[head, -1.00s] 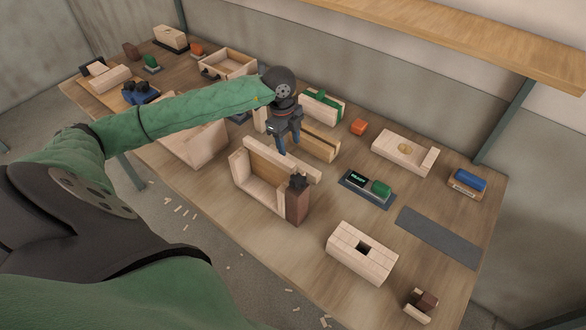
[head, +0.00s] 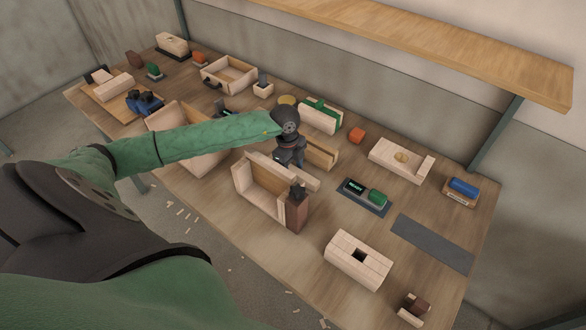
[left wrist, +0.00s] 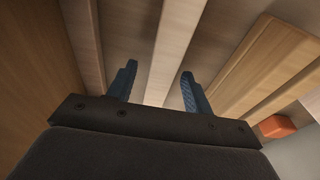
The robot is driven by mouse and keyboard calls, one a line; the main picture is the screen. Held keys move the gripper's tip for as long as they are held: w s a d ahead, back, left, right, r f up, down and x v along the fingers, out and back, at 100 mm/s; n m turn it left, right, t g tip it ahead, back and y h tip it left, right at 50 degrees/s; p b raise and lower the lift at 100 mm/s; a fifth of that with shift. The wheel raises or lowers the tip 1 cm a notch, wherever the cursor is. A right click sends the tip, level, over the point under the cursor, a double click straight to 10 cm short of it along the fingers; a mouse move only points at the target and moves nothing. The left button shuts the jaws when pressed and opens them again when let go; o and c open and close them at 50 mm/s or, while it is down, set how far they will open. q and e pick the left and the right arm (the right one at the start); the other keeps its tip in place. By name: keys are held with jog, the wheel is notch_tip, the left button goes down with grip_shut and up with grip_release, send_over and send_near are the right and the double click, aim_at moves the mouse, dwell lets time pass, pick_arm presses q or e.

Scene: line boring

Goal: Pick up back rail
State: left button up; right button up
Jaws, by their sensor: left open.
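A long pale wooden bar, which I take for the back rail (head: 306,181), lies just behind the open wooden frame (head: 240,178) in mid-table. My left gripper (head: 287,168) is low over this bar, pointing down, and hides part of it. In the left wrist view the bar (left wrist: 177,45) runs lengthwise between the two blue fingertips of the open gripper (left wrist: 158,82), with a gap on each side. I cannot tell how deep the fingers reach beside it. My right gripper is not in view.
A grooved wooden block (head: 321,153) stands close behind the gripper; it shows at right in the wrist view (left wrist: 265,75). A dark brown block (head: 297,214) stands at the frame's near right corner. An orange block (head: 357,135) lies farther back. A grey mat (head: 432,243) is empty.

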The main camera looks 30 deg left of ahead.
pick_arm(q)
jog(key=shift+f, duration=0.3)
jog(key=c, duration=1.1)
